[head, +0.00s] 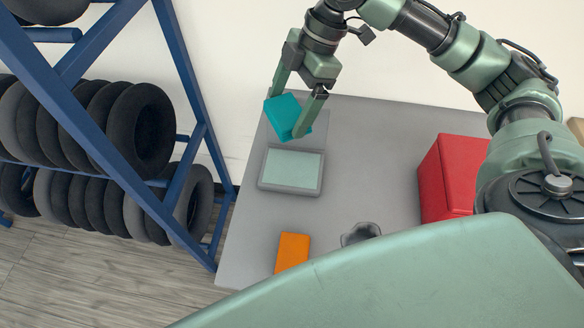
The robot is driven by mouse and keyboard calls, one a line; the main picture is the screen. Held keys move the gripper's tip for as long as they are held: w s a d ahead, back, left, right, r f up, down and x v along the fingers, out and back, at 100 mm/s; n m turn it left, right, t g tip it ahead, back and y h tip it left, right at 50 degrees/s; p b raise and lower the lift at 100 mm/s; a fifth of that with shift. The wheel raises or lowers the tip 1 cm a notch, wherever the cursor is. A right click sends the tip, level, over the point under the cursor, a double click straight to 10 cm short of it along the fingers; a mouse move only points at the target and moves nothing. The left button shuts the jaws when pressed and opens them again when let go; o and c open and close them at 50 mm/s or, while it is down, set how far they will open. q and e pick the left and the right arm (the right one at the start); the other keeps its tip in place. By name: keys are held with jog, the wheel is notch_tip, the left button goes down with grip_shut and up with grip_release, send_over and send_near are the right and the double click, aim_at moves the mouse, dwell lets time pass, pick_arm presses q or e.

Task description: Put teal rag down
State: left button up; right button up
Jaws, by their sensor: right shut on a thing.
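The teal rag (285,114) is a small folded block in the upper middle of the head view. My right gripper (285,118) is shut on it, one finger on each side, and holds it tilted over the far left part of the grey table (372,175). Whether the rag touches the table is hard to tell. My left gripper is not in view.
A grey tray with a pale inside (291,170) lies just in front of the rag. An orange block (292,252), a dark grey lumpy object (361,233) and a red box (450,175) are also on the table. A blue rack (187,75) with several tyres stands left.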

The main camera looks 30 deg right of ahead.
aim_at(291, 118)
jog(key=n, duration=0.2)
jog(key=r+n+g, duration=0.1)
jog(key=n, duration=0.1)
jog(key=n+g+b, duration=0.1)
jog(key=n, duration=0.1)
jog(key=shift+r, duration=0.4)
jog(key=n, duration=0.1)
jog(key=r+n+g+h, duration=0.1)
jog(key=n, duration=0.1)
jog(key=r+n, duration=0.1)
jog(key=n, duration=0.1)
jog(key=shift+s+d+g+h, duration=0.1)
jog(key=shift+s+g+h, duration=0.15)
jog(key=shift+g+h, duration=0.15)
jog(key=shift+f+b, duration=0.15)
jog(key=shift+b, duration=0.15)
notch_tip(291, 118, down, 20)
jog(key=shift+d+r, duration=0.1)
jog(key=shift+r, duration=0.1)
jog(key=o, duration=1.1)
jog(key=b+v, duration=0.1)
jog(key=v, duration=1.1)
